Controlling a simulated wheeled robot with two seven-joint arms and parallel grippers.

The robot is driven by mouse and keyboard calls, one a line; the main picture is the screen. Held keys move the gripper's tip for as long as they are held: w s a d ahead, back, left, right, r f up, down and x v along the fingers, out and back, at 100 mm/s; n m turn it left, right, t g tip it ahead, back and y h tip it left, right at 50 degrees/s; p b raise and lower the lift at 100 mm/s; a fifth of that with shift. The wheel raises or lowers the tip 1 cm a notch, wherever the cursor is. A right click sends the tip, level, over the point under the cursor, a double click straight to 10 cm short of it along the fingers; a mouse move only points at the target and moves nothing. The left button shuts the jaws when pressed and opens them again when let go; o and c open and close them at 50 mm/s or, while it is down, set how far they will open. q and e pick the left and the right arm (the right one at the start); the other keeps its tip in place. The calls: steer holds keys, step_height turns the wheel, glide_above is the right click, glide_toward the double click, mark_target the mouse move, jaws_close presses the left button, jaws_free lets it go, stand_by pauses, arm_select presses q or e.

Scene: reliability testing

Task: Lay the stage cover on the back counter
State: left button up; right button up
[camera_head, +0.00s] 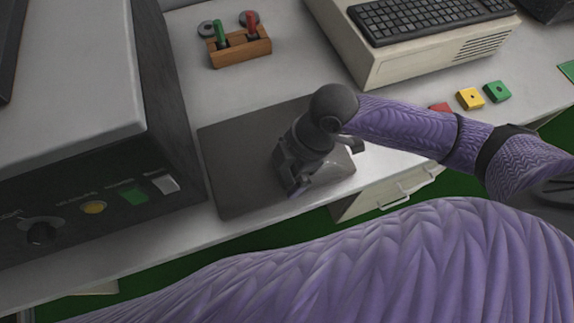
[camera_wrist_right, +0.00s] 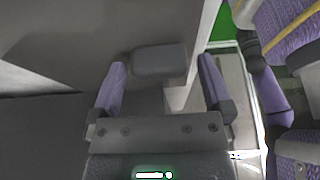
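A dark grey flat slab, which looks like the stage cover (camera_head: 236,165), lies on the light counter near its front edge, right of the large dark box. My right gripper (camera_head: 320,168) is over the slab's right part and hides some of it. In the right wrist view, its two fingers (camera_wrist_right: 162,88) are spread apart. A grey rounded block (camera_wrist_right: 160,60) shows between and just beyond the fingertips, with gaps at both sides; I cannot tell whether it is part of the cover. My left gripper is not in view.
The counter (camera_head: 185,55) also carries a wooden holder (camera_head: 240,50) with a green and a red peg, a beige machine with a keyboard (camera_head: 430,15), and coloured blocks (camera_head: 470,98). A large grey box with buttons (camera_head: 90,205) stands at left. A drawer handle (camera_head: 405,195) shows below the counter.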

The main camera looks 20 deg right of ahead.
steer(key=p+v, duration=0.3)
steer(key=v, duration=0.4)
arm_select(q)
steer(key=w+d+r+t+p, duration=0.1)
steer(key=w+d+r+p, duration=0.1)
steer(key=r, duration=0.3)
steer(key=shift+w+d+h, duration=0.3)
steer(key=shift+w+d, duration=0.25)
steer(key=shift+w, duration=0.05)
arm_select(e)
steer(key=v, duration=0.5)
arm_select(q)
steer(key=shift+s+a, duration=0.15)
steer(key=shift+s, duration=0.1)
